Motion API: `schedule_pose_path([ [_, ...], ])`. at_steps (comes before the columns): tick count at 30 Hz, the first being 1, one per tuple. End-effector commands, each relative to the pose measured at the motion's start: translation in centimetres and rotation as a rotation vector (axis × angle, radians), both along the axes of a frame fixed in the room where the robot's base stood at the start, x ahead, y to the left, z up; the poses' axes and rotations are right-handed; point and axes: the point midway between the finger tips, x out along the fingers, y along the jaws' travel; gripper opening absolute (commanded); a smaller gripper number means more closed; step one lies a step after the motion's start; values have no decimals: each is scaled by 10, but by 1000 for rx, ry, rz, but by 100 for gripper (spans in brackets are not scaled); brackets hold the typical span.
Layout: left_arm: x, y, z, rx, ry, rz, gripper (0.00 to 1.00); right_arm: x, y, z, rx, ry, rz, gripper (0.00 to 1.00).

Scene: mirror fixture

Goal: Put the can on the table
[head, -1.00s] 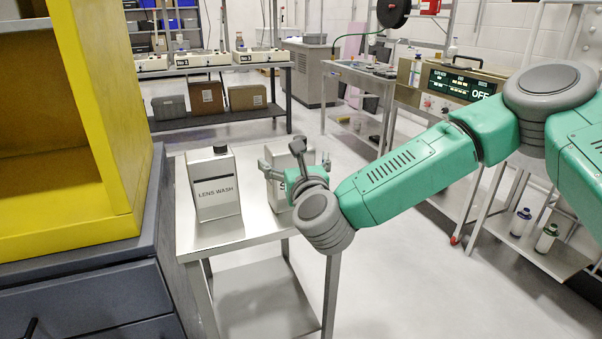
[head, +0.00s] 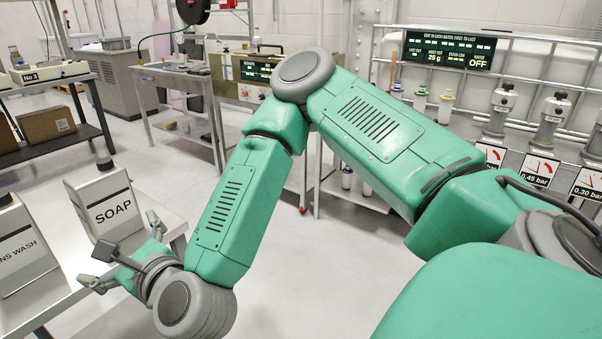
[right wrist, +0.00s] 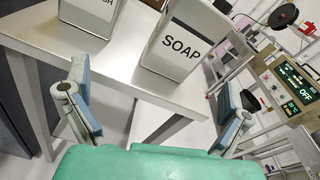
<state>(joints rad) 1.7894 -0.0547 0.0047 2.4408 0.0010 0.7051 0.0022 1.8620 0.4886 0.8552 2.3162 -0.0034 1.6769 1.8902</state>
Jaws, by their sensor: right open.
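A pale metal can labelled SOAP (head: 108,212), with a dark cap, stands on a steel table (head: 42,308). It also shows in the right wrist view (right wrist: 185,50), standing near the table's edge. A similar can labelled LENS WASH (head: 18,245) stands beside it to the left, cut by the head view's edge; its lower part shows in the right wrist view (right wrist: 92,14). My right gripper (head: 122,254) is open and empty, in front of the SOAP can and apart from it. In the right wrist view its two fingers (right wrist: 158,108) are spread wide. My left gripper is not in view.
A shelf with a cardboard box (head: 46,124) stands at the back left. A bench with a display box (head: 250,70) is behind. Gauges and bottles (head: 548,125) line a rack on the right. The floor (head: 250,290) right of the table is clear.

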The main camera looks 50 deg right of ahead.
Motion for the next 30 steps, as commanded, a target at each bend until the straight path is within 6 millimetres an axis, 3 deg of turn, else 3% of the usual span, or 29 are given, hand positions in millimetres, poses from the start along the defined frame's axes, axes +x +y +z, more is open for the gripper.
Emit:
schedule_pose_path([
  [3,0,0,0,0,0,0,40,-39,28,-83,-441,162,264,100],
  [6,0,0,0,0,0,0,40,-89,33,-157,-862,273,564,100],
  [8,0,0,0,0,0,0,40,-123,26,-197,-1101,315,761,100],
  [9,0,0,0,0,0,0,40,-146,17,-220,-1252,335,900,100],
  [12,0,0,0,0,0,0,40,-203,-16,-265,-1578,350,1263,100],
  [15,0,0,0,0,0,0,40,-249,-56,-291,-1809,324,1603,100],
  [19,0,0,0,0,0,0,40,-288,-98,-302,-1961,267,1938,100],
  [24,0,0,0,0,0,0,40,-307,-122,-304,-2014,218,2128,100],
  [30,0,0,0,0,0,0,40,-308,-123,-304,-2017,212,2138,100],
])
